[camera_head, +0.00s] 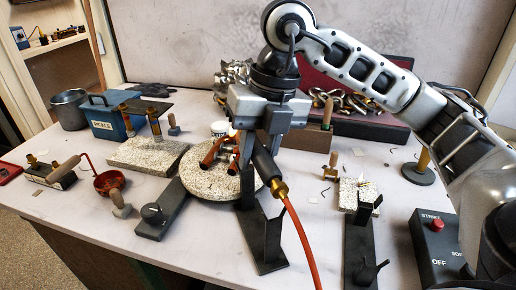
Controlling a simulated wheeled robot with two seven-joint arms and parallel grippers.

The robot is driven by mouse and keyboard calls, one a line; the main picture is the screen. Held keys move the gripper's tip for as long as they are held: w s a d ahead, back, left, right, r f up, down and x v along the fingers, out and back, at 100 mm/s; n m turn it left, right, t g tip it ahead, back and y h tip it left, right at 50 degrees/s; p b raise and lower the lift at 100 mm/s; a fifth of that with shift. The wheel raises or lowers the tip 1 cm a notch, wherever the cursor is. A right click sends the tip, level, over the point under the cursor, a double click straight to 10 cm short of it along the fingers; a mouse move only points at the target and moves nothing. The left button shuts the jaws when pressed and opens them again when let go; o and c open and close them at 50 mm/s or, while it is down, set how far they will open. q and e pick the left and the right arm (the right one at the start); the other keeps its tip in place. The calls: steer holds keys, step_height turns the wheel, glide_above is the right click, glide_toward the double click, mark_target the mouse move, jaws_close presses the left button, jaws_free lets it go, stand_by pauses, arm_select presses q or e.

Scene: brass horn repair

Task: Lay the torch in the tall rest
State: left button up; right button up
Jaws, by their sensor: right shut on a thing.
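The torch has a black handle (266,163), a brass fitting and an orange hose (299,232) that runs down past the front of the table. My right gripper (258,145) is shut on the torch, above the round pale soldering board. The torch's front end is largely hidden by the gripper. A dark metal rest (262,232), which looks like the tall one, stands just below and in front of the torch handle. The handle appears above it; I cannot tell whether they touch. A lower dark rest (359,235) with prongs stands to the right. My left gripper is out of view.
The round board (207,188) carries copper-coloured pipe pieces (222,150). A control box (437,238) with a red button is at right. A blue pickle box (107,118), a pale block (148,154) and a red-brown ladle (109,182) are at left. Brass parts lie behind.

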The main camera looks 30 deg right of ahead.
arm_select(q)
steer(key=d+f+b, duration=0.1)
steer(key=b, duration=0.3)
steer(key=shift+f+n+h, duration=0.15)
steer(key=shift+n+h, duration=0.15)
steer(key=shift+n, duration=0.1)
arm_select(e)
step_height(320, 180, down, 6)
steer(key=shift+f, duration=0.1)
arm_select(q)
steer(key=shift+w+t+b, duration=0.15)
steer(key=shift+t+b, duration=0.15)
steer(key=shift+b, duration=0.05)
arm_select(e)
steer(key=shift+f, duration=0.1)
steer(key=o, duration=1.5)
steer(key=shift+o, duration=0.2)
